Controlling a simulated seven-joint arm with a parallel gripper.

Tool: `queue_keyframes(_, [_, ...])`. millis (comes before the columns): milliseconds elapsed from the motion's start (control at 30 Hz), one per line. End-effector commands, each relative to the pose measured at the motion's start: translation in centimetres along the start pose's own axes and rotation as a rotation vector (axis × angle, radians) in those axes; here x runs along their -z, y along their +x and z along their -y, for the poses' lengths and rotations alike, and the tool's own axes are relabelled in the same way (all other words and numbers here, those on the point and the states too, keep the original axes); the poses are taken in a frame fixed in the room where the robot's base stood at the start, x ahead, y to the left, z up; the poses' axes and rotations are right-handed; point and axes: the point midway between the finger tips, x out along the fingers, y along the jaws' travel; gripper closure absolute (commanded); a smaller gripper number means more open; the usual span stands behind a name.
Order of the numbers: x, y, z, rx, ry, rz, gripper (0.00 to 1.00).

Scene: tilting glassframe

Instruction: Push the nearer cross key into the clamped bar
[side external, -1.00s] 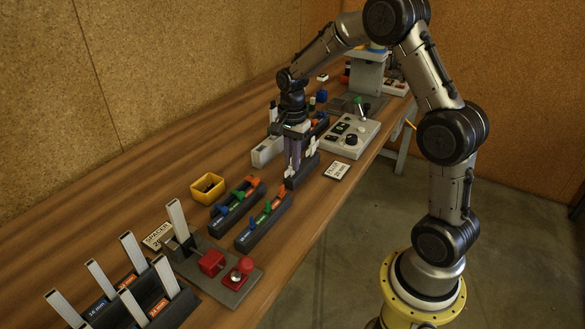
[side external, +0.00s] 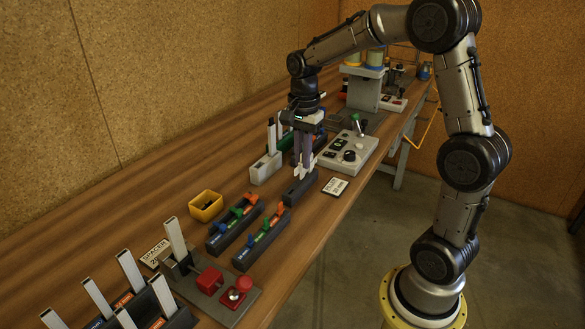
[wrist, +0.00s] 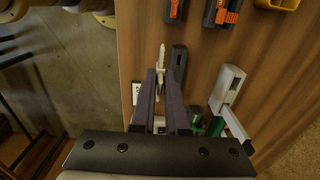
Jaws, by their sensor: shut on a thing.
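My gripper (side external: 303,168) is shut on a narrow pale piece (wrist: 161,57) with tapered ends, which sticks out past the fingers. In the side view it is held just above a dark slotted block (side external: 300,188); the block also shows beside the fingers in the wrist view (wrist: 179,63). I cannot tell whether the pale piece is a cross key. A pale upright bar (side external: 174,238) stands, slightly tilted, in the clamp fixture (side external: 225,312) at the front, beside a red block (side external: 210,280) and a red knob (side external: 237,290). My gripper is well behind that bar.
Two dark racks with blue, green and orange pieces (side external: 262,238) and a yellow bin (side external: 206,206) lie between clamp and gripper. A grey holder (side external: 265,168) stands left of the gripper, a control box (side external: 347,153) to the right. The left strip of table is clear.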

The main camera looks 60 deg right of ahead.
Motion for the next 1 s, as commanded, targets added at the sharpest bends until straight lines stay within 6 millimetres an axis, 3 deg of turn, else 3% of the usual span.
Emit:
queue_keyframes(33, [-0.4, -1.2, -1.1, 0.004, 0.000, -0.002, 1.00])
queue_keyframes(300, [-2.2, -3.4, -6.3, 0.002, 0.000, -0.001, 1.00])
queue_keyframes(667, [-3.2, -4.6, -9.3, -0.016, 0.051, 0.005, 1.00])
queue_keyframes(833, [-2.9, -7.5, -7.8, -0.004, 0.203, 0.001, 1.00])
queue_keyframes(1000, [-4.4, -11.2, -3.0, 0.013, 0.291, 0.000, 1.00])
